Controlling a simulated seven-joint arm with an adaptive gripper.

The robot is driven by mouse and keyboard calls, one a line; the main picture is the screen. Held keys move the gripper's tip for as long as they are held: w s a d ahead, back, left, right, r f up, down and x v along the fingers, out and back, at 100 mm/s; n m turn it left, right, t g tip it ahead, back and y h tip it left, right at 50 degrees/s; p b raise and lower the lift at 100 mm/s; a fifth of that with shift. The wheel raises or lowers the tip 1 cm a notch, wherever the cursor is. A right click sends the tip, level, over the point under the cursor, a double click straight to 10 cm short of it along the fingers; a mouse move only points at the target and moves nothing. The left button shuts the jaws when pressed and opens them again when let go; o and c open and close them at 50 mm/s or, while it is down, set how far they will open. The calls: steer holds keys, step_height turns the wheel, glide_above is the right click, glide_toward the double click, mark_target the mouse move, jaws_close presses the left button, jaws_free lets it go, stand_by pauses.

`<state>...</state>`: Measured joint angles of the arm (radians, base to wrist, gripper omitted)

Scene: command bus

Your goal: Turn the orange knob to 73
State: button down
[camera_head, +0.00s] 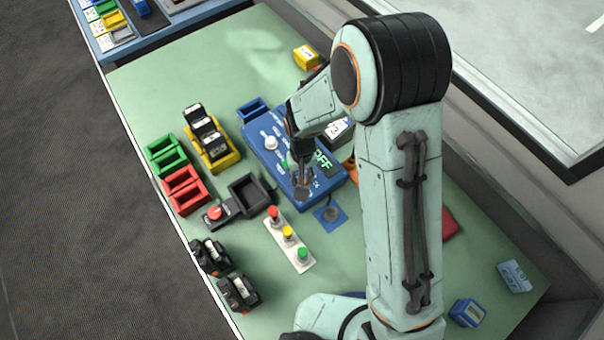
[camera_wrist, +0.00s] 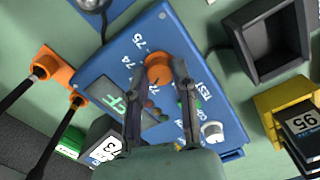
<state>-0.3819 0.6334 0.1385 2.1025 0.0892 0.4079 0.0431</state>
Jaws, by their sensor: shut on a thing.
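The blue panel (camera_head: 265,160) carries a round orange knob (camera_wrist: 158,68) with printed marks around it. I can read 74 and 75 beside the knob; other marks are partly covered. In the wrist view my gripper (camera_wrist: 161,64) has one finger on each side of the knob and is shut on it. In the head view my gripper (camera_head: 303,186) reaches down onto the panel's near end and hides most of the knob.
A white knob (camera_head: 270,143) sits on the panel's far part. A black tray (camera_head: 250,193) and a button strip (camera_head: 288,238) are close by. A yellow holder (camera_head: 222,160) holds black blocks. Orange connectors (camera_wrist: 50,65) with black cables stand beside the panel.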

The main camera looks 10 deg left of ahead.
steer(key=shift+m, duration=2.3)
steer(key=c, duration=0.9)
jaws_free()
step_height(320, 180, up, 12)
steer(key=shift+d, duration=0.15)
